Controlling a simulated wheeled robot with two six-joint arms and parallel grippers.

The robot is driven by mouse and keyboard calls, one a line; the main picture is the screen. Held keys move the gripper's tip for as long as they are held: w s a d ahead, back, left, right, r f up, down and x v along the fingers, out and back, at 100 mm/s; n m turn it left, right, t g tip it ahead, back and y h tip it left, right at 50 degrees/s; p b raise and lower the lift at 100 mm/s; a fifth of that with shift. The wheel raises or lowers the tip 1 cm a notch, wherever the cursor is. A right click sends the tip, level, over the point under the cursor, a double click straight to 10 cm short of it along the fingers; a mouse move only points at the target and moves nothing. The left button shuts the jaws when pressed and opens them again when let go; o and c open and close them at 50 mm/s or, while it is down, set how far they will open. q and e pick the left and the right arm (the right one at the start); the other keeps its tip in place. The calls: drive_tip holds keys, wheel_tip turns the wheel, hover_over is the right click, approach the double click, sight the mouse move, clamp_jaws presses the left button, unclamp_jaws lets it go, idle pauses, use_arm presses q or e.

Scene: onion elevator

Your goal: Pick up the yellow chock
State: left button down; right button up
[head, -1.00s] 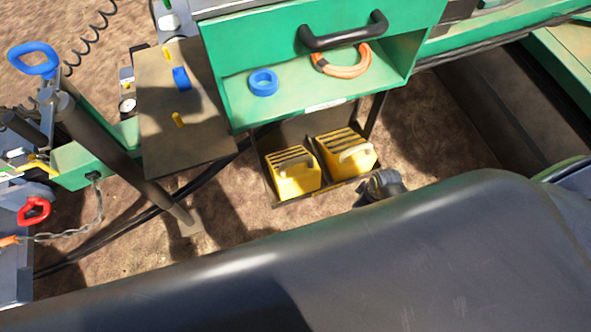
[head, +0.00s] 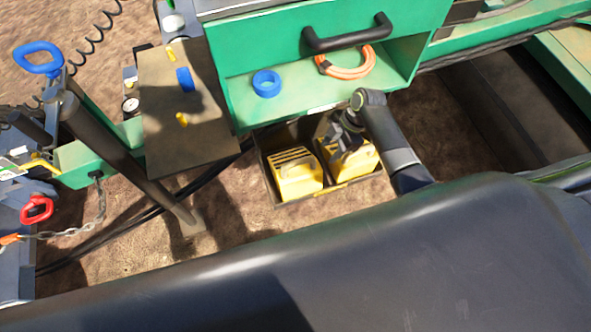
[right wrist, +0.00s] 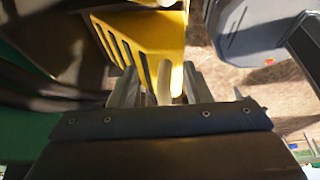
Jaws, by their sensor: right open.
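Two yellow chocks with dark slots sit side by side in a dark open holder (head: 275,192) below the green cabinet. The left chock (head: 299,183) is clear of my arms. The right chock (head: 362,164) is partly hidden by my right gripper (head: 341,143), which is over its upper part. In the right wrist view, the right gripper (right wrist: 160,78) is open, with a finger on each side of the pale handle (right wrist: 163,84) of the yellow chock (right wrist: 146,34). I cannot tell whether either finger touches the handle. My left gripper is not in view.
The green cabinet (head: 228,92) with a black handle overhangs the holder closely. A blue tape roll (head: 267,83) and an orange coil (head: 345,62) lie on its shelf. A dark post (head: 125,160) stands at the left. Bare ground lies in front of the holder.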

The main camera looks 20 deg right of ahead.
sight(300, 161)
drive_tip(key=a, duration=0.5)
drive_tip(key=shift+s+p, duration=0.1)
drive_tip(key=shift+p, duration=0.25)
drive_tip(key=a, duration=0.3)
drive_tip(key=shift+a+r, duration=0.1)
drive_tip(key=shift+s+a+f, duration=0.1)
drive_tip(key=shift+a+f, duration=0.65)
drive_tip(key=shift+f, duration=0.2)
drive_tip(key=shift+a+f, duration=0.15)
drive_tip(key=shift+f, duration=0.4)
clamp_jaws()
drive_tip(key=shift+r, duration=0.15)
